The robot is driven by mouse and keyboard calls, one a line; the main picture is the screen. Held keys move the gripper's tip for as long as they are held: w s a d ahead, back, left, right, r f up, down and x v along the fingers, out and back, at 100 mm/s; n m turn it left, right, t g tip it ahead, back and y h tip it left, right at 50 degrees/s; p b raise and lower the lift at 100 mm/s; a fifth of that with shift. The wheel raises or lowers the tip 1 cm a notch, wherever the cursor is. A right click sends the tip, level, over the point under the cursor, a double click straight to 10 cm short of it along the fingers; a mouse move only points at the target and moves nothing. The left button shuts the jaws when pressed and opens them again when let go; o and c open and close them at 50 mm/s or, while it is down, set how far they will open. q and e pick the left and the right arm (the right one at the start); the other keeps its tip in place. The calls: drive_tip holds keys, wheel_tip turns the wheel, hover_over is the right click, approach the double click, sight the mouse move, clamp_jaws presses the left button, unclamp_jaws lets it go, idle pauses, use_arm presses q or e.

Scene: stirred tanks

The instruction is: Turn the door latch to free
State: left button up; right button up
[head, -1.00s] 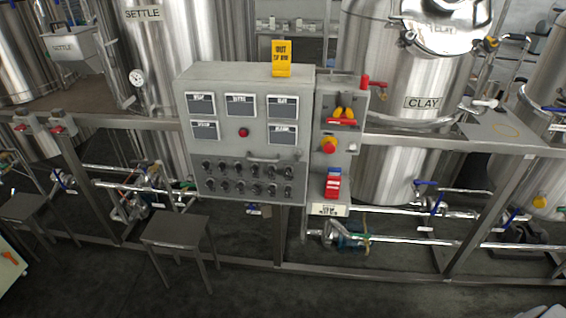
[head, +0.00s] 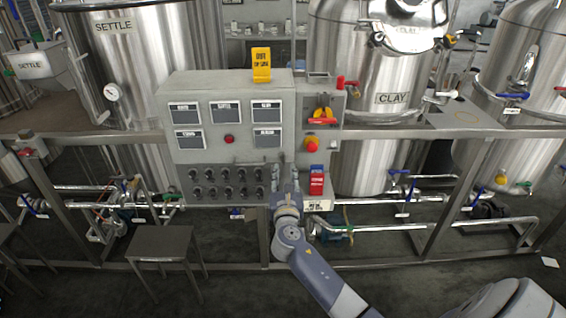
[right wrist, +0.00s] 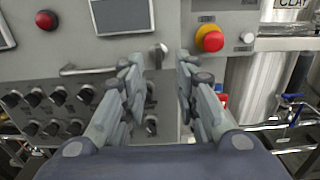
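The grey control cabinet (head: 182,98) stands in the middle of the head view, with screens, a red button and rows of black knobs on its door. In the right wrist view, a small silver piece that looks like the door latch (right wrist: 161,51) sits at the door's right edge, past the end of the bar handle (right wrist: 88,69). My right gripper (head: 285,172) is in front of the door's lower right part. In the right wrist view it (right wrist: 158,68) is open and empty, its fingers on either side below the latch. In the head view the gripper hides the latch area. My left gripper is not in view.
A red emergency button (right wrist: 209,38) and a white button (right wrist: 247,38) are just right of the fingers. A yellow-red rotary switch (head: 322,114) and red lockout (head: 317,182) are beside the door. A metal stool (head: 160,243) stands at lower left.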

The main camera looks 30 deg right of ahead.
sight(283, 160)
drive_tip(key=x, duration=0.6)
drive_tip(key=shift+w, duration=0.3)
drive_tip(key=shift+c, duration=0.3)
clamp_jaws()
